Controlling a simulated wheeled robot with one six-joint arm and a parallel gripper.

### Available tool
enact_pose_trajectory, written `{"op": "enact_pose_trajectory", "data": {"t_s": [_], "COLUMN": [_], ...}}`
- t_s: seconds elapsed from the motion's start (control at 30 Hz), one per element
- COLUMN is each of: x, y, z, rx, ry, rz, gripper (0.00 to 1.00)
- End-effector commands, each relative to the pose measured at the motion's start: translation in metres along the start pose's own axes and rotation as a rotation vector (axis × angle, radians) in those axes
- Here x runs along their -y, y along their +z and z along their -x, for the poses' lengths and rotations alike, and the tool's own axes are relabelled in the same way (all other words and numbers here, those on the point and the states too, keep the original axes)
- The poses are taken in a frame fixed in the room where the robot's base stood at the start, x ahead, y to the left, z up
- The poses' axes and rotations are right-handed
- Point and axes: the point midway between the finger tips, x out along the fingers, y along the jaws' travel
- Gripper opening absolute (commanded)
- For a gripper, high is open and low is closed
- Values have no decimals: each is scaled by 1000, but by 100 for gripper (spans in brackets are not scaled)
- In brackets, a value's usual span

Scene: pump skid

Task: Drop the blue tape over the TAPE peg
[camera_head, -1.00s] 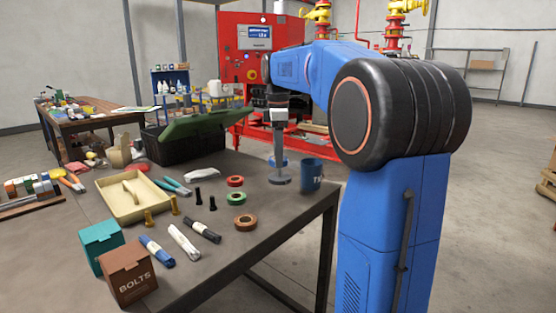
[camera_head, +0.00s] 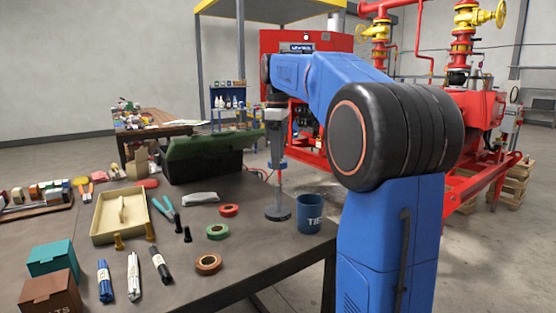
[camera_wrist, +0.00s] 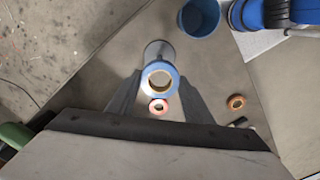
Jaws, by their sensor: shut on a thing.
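My gripper (camera_head: 277,158) is shut on the blue tape (camera_head: 279,164) above the table's far right corner. The blue tape also shows as a ring between the fingers in the wrist view (camera_wrist: 159,69). A grey peg stand with a round base (camera_head: 277,213) stands upright directly below the tape in the head view. Its base also shows just beyond the tape in the wrist view (camera_wrist: 157,47). No TAPE label is readable on it. I cannot tell whether the ring is around the peg or above it.
A blue mug (camera_head: 310,214) stands right of the peg base, near the table edge. Red (camera_head: 229,205), green (camera_head: 217,226) and brown (camera_head: 208,257) tape rolls lie in front. A cream tray (camera_head: 104,235) stands left. A green-lidded dark case (camera_head: 205,165) stands behind.

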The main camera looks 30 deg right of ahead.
Motion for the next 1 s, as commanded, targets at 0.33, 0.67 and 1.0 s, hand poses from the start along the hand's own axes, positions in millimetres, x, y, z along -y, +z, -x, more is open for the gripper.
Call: {"op": "enact_pose_trajectory", "data": {"t_s": [0.33,0.67,1.0], "x": [0,0,0], "y": [0,0,0], "z": [-16,-40,-49], "rx": [1,0,-1], "ry": [-1,0,1], "rz": [-3,-3,-3], "gripper": [28,28,28]}}
